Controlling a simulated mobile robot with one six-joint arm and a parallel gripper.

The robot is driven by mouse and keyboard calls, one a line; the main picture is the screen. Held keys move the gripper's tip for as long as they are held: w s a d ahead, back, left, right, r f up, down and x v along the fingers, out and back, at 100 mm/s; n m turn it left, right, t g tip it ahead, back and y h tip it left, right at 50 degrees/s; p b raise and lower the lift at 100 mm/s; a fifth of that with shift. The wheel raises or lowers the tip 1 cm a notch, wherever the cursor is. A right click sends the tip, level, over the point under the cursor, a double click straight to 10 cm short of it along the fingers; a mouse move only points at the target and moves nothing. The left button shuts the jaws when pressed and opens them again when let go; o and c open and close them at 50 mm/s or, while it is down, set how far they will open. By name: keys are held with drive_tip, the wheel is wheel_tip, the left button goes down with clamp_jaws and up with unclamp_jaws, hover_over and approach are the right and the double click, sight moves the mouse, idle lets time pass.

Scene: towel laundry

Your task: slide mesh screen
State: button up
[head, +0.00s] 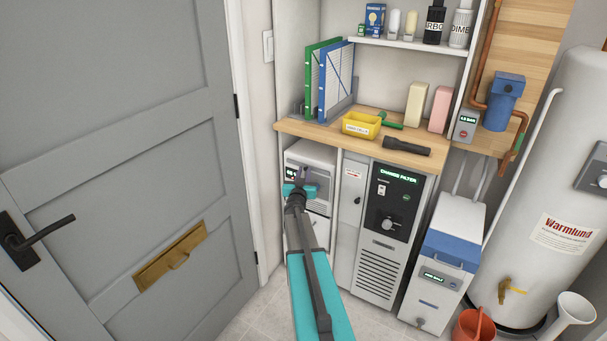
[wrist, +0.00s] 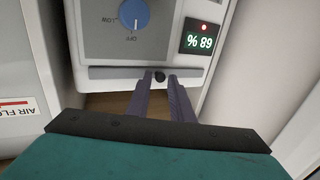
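My gripper (head: 304,173) is at the front of a small white appliance (head: 322,155) under the wooden counter. In the wrist view my gripper (wrist: 159,82) shows two grey fingers with a gap between them. I cannot tell whether the fingers touch the knob. No mesh is plainly visible on this appliance. Two framed panels, one green (head: 311,82) and one blue (head: 324,88), stand upright on the counter; their faces look pale with dark lines.
The appliance has a blue dial (wrist: 134,14) and a lit percent display (wrist: 200,41). A grey door (head: 130,130) stands left. A cabinet with a dark panel (head: 390,212) is right of my arm. The counter holds a yellow bin (head: 361,125) and a black flashlight (head: 407,146).

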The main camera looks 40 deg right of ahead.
drive_tip(key=shift+d, duration=0.1)
drive_tip(key=shift+c, duration=0.4)
clamp_jaws()
